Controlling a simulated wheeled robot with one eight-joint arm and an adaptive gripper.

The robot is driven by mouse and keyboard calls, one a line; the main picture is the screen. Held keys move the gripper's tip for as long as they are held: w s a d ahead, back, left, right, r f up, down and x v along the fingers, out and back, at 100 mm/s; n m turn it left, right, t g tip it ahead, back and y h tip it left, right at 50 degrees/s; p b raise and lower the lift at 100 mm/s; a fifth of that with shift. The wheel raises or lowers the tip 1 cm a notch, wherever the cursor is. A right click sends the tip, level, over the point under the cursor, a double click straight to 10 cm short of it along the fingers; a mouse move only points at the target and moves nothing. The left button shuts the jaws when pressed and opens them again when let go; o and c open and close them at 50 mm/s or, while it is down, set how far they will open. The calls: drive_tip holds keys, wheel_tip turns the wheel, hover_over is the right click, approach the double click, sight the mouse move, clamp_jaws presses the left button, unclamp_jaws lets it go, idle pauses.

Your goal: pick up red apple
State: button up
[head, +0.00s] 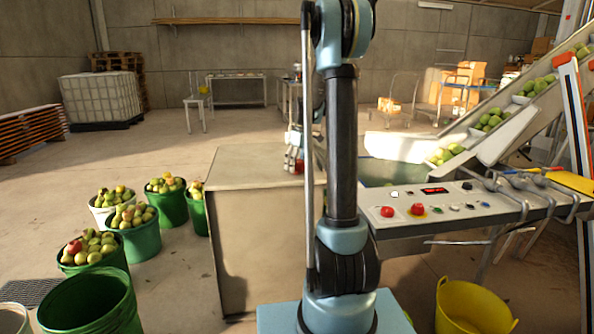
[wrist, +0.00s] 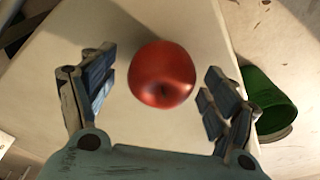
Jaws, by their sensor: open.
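A shiny red apple (wrist: 162,75) rests on a pale flat top (wrist: 105,125) in the wrist view, its dimpled end showing. My gripper (wrist: 158,95) is open, with one blue-padded finger to the left of the apple and one to the right. Gaps show between the apple and both fingers. In the head view my gripper (head: 293,160) is small and partly hidden behind my arm, at the far edge of the beige table (head: 250,172). A bit of red (head: 299,167) shows at its fingertips there.
Green buckets (head: 142,243) of apples and pears stand on the floor at left. A control panel (head: 450,209) with red buttons and a fruit conveyor (head: 495,148) stand at right. A yellow bucket (head: 470,308) is below the panel. The table's left part is clear.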

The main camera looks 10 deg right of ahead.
drive_tip(key=shift+f, duration=0.15)
drive_tip(key=c, duration=1.2)
drive_tip(key=shift+c, duration=0.2)
wheel_tip(320, 180, up, 10)
drive_tip(key=shift+r, duration=0.1)
